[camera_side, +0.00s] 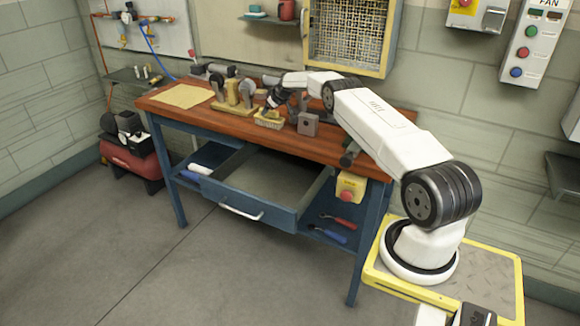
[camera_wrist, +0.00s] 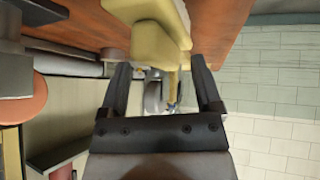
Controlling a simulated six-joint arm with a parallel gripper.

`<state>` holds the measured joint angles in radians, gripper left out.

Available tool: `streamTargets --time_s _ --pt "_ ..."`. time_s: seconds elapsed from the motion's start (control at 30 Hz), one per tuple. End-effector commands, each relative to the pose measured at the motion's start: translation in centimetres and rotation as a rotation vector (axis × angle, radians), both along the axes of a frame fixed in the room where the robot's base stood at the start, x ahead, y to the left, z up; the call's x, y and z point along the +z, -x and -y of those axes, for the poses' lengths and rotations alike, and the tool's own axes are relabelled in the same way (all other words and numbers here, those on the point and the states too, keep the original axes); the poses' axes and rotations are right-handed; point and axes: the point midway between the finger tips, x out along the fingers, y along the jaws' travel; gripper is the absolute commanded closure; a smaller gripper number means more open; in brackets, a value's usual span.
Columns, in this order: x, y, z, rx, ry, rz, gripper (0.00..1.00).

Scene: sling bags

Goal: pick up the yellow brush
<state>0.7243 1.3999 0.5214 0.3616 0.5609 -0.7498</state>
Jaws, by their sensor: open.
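A small yellow brush-like thing (camera_side: 270,115) with a pale lower part sits on the wooden bench top, near its front edge. My gripper (camera_side: 273,99) is just above and behind it in the side view, with its dark jaws pointing left and down. In the wrist view my gripper (camera_wrist: 160,66) is open, its two dark fingers well apart. A yellow block-like thing (camera_wrist: 160,43) shows ahead, between and beyond the fingertips. I cannot tell whether that is the brush or the yellow stand. Nothing is seen held.
A yellow stand with grey wheels (camera_side: 232,94) is left of my gripper on the bench (camera_side: 350,152). A grey block (camera_side: 308,124) stands just right of the brush-like thing. A yellow cloth (camera_side: 182,96) lies at the left. An open drawer (camera_side: 240,213) juts out below.

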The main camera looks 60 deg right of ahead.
Motion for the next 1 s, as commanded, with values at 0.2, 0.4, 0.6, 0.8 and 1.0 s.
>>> streamTargets --time_s 0.2,0.4,0.6,0.8,1.0 --pt "-0.59 -0.33 0.12 0.001 0.002 -0.002 0.18" --pt "-0.68 -0.44 0.16 -0.001 0.001 -0.001 0.18" --pt "-0.69 -0.44 0.16 -0.001 0.001 -0.001 0.18" --pt "-0.69 -0.42 0.16 -0.001 0.001 -0.001 0.18" --pt "-0.69 -0.42 0.17 -0.001 0.001 -0.001 0.56"
